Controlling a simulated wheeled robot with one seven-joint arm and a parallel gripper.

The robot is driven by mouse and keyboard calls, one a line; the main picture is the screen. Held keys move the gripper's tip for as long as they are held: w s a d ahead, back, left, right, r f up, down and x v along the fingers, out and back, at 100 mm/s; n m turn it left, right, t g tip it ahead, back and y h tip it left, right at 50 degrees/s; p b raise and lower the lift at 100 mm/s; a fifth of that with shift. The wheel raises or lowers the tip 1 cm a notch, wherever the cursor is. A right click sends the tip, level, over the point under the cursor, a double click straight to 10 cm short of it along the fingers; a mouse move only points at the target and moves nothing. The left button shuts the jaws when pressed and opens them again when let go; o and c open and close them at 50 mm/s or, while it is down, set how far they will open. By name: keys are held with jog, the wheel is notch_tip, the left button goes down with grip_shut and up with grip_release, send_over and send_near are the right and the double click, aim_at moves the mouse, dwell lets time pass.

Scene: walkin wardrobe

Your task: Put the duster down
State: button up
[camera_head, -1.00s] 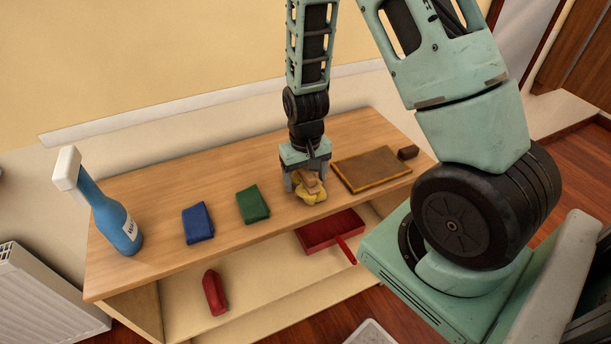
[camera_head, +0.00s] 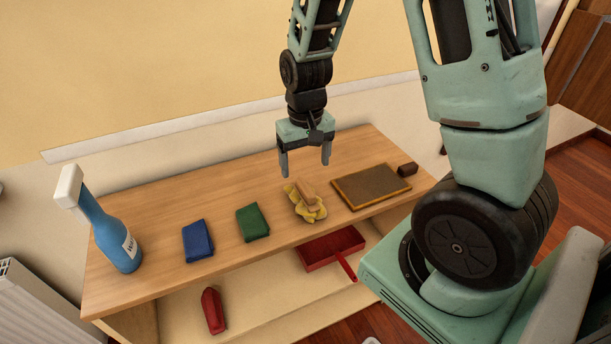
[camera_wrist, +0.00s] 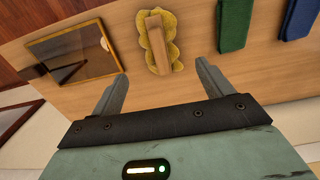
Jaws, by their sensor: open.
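My gripper (camera_head: 305,172) is open and empty, raised above the bench just behind the duster. Its two spread fingers also show in the wrist view (camera_wrist: 162,90).
A red dustpan (camera_head: 330,249) and red object (camera_head: 213,311) are on the lower shelf.

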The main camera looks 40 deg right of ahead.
jog(key=shift+r, duration=0.5)
jog(key=shift+a+r, duration=0.2)
jog(key=shift+r, duration=0.1)
jog(key=s+a+r+n, duration=0.2)
jog(key=a, duration=0.4)
jog(key=s+a+r+n, duration=0.2)
jog(key=s+a, duration=0.1)
jog(key=a, duration=0.4)
jog(key=s+a+r+n, duration=0.4)
jog(key=s+a+n, duration=0.3)
jog(key=s, duration=0.5)
jog(key=shift+s+a+y, duration=0.3)
jog(key=shift+s+a, duration=0.05)
jog(key=shift+a, duration=0.7)
jog(key=shift+o, duration=0.5)
jog(key=shift+r, duration=0.1)
